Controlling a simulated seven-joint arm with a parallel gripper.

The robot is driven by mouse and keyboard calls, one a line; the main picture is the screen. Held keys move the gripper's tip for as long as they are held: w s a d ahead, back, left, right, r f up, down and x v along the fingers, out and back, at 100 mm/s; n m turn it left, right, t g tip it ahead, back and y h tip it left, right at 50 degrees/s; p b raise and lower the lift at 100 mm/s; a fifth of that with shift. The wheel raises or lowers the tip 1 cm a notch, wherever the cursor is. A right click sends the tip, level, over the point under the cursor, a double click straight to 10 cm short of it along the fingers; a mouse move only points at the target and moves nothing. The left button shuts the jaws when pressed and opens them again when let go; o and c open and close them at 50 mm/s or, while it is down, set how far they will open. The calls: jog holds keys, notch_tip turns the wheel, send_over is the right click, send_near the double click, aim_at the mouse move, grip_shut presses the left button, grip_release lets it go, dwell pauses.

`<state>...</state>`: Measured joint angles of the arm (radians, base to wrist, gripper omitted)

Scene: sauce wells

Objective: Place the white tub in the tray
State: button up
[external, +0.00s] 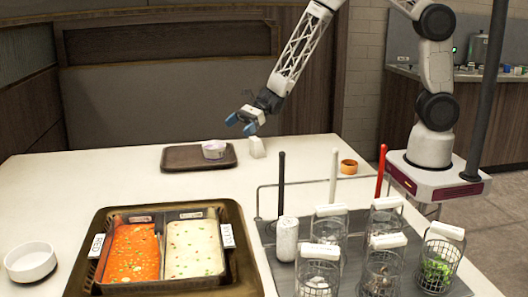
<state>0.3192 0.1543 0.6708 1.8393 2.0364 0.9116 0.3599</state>
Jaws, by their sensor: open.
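A small white tub (213,149) rests upright on the dark brown tray (178,160), towards its right side. My gripper (241,124) is above and slightly right of the tub in the picture, with its blue fingertips spread apart. It holds nothing and appears clear of the tub. A larger white round bowl (30,263) stands on the table at the far left front.
A small white block (257,147) stands beside the tray's right edge, and an orange cup (349,167) is further right. A framed pan (240,262) holds red and cream sauces. Wire baskets (383,273) and upright handles crowd the front right.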

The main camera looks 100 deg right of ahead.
jog(key=shift+a+r, duration=0.1)
jog(key=s+a+r+n+g+y, duration=0.1)
jog(key=s+a+r+n+g, duration=0.3)
jog(key=s+a+r+n, duration=0.45)
jog(key=s+a+r+n+g+y, duration=0.1)
jog(key=s+a+r+n+g, duration=0.2)
jog(key=s+a+r+n, duration=0.55)
jog(key=s+d+r+n+h, duration=0.1)
jog(key=s+r+n+h, duration=0.2)
jog(key=s, duration=0.7)
jog(key=s+d+r+n+g+h, duration=0.1)
jog(key=s+d+r+n+h, duration=0.1)
jog(key=s, duration=0.8)
jog(key=s+d+r+n+g+h, duration=0.1)
jog(key=s+r+n+h, duration=0.3)
jog(key=s, duration=0.6)
notch_tip(320, 180, up, 2)
jog(key=shift+s+d+r+n, duration=0.25)
jog(key=shift+d+n, duration=0.4)
jog(key=shift+n, duration=0.55)
